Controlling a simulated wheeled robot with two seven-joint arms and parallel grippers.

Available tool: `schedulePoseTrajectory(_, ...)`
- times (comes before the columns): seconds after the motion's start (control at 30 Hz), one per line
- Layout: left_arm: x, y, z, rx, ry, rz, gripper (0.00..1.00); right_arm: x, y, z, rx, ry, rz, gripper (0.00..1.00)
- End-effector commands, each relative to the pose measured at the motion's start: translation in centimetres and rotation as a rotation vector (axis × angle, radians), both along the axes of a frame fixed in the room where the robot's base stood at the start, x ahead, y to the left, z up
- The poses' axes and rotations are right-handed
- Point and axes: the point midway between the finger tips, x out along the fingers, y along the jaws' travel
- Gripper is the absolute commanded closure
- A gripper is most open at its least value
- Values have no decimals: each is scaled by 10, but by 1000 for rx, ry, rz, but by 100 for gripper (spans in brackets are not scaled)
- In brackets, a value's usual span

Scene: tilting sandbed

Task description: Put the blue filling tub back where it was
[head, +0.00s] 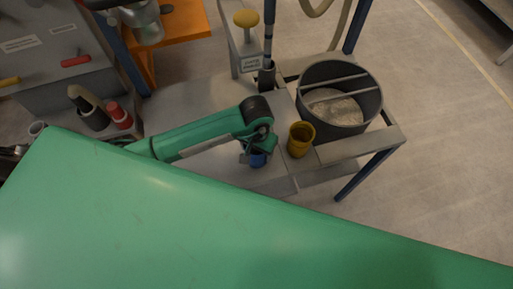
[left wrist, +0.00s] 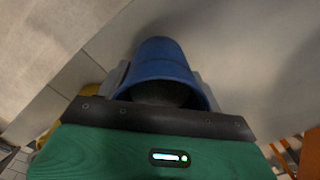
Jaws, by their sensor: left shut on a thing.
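The blue filling tub (head: 257,160) shows in the head view below the end of my green left arm, mostly covered by the wrist. My left gripper (head: 256,152) is shut on it. In the left wrist view the blue tub (left wrist: 165,62) sits between the two grey fingers of the gripper (left wrist: 160,85), with dark contents partly visible inside. Behind it is a grey surface; I cannot tell whether the tub touches it. My right gripper is not in view.
A yellow tub (head: 300,139) stands just right of the blue tub. A large dark round bin (head: 339,97) with grey sand and crossbars is farther right. The grey bench (head: 190,105) has free room left of the gripper. A large green surface fills the foreground.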

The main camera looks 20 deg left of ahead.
Motion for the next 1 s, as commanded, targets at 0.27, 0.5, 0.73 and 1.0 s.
schedulePoseTrajectory(0.27,0,0,-2,0,-1,-1,12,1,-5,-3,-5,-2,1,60)
schedulePoseTrajectory(0.5,0,0,-2,0,0,0,11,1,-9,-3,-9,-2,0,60)
schedulePoseTrajectory(0.73,2,0,7,-1,-5,-1,11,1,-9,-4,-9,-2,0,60)
schedulePoseTrajectory(1.0,2,0,55,0,-7,-3,11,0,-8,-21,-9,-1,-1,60)
